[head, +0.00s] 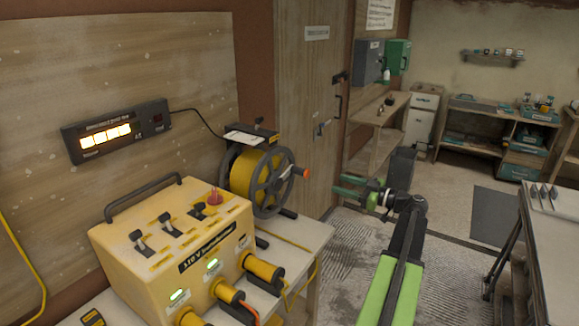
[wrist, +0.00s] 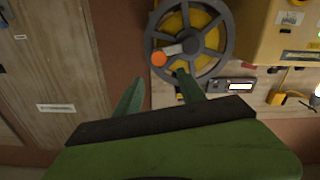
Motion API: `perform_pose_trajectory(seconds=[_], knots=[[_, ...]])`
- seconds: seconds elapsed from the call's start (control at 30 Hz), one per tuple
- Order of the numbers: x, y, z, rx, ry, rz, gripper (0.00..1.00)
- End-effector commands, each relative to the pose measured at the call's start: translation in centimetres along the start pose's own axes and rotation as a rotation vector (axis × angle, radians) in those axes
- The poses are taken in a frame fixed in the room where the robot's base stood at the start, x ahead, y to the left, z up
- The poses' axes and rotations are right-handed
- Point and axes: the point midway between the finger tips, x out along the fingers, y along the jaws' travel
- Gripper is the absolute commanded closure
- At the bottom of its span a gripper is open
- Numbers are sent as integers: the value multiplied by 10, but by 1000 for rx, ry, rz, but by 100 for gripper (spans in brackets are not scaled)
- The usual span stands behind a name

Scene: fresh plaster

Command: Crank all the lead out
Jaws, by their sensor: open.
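The cable reel (head: 262,180) stands on the bench, a grey spoked wheel wound with yellow lead (head: 243,170). Its crank handle ends in an orange knob (head: 306,172) that points right, towards my gripper. My gripper (head: 338,185) is open and empty, right of the knob with a gap between them. In the wrist view the reel (wrist: 222,40) is at the top middle, and the orange knob (wrist: 159,58) shows just above and between my open green fingers (wrist: 160,82). A stretch of yellow lead lies along the bench beside the reel. Its far end is unclear.
A yellow power box (head: 170,240) with switches and plugs stands left of the reel. A lit display (head: 112,130) hangs on the wall panel. A wooden door (head: 308,110) is behind the reel. A grey table (head: 555,225) is at right; open floor lies between.

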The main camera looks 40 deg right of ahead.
Motion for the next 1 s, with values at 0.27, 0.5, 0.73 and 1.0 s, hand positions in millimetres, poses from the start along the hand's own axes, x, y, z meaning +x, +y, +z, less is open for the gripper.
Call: perform_pose_trajectory(seconds=[0.27, 0.5, 0.73, 1.0], knots=[[9, 1, 0, 0, -1, 2, 53], [64, 1, 0, 1, -1, 1, 53], [122, 2, 1, 1, -1, 1, 53], [165, 2, 1, 1, -1, 4, 53]])
